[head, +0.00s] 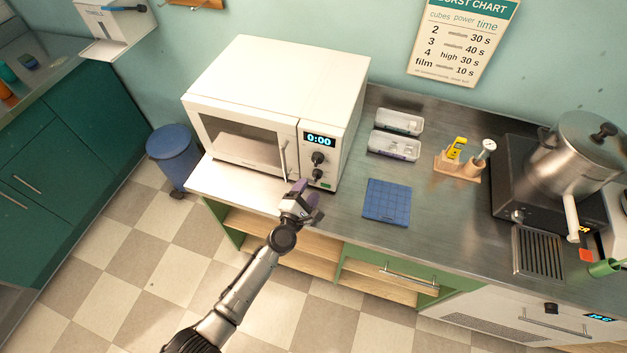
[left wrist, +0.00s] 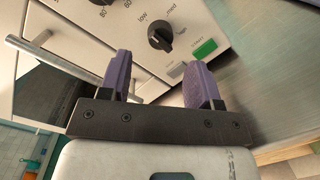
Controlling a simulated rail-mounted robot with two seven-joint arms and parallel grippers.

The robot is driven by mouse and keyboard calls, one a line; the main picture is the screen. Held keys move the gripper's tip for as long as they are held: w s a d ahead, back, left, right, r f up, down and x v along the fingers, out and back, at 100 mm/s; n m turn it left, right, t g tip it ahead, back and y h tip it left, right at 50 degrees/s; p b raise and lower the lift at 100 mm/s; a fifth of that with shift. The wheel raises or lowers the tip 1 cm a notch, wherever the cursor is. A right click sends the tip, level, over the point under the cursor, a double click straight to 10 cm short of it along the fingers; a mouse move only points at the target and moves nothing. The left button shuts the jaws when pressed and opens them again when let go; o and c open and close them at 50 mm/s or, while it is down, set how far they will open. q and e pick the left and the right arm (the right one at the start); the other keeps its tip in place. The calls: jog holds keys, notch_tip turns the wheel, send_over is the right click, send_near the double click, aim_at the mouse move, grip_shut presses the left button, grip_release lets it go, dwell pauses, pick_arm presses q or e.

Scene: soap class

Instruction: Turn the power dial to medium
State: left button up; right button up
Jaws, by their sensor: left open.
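The white microwave (head: 270,100) stands on the steel counter, its display reading 0:00. Two black dials sit on its front panel. The power dial (head: 317,174) is the lower one. In the left wrist view the power dial (left wrist: 160,37) has "low" and "med" printed around it; its exact setting is hard to read. The other dial shows only partly at the top edge there. My left gripper (head: 308,199), with purple fingers, is open and empty in front of the lower panel. In the left wrist view the left gripper (left wrist: 161,66) points toward the power dial, apart from it. My right gripper is not in view.
The microwave's door handle (head: 284,160) is left of the dials; a green button (left wrist: 205,49) lies below the power dial. A blue gridded mat (head: 387,202), clear trays (head: 394,146) and a small wooden holder (head: 459,163) are to the right. A pot (head: 575,155) stands farther right.

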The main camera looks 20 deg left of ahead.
aim_at(317, 175)
pick_arm(q)
jog(key=w, duration=0.4)
jog(key=shift+w+d+b, duration=0.1)
jog(key=shift+w+b, duration=0.2)
jog(key=shift+b, duration=0.1)
jog(key=shift+c, duration=0.3)
jog(key=c, duration=0.8)
jog(key=shift+c, duration=0.2)
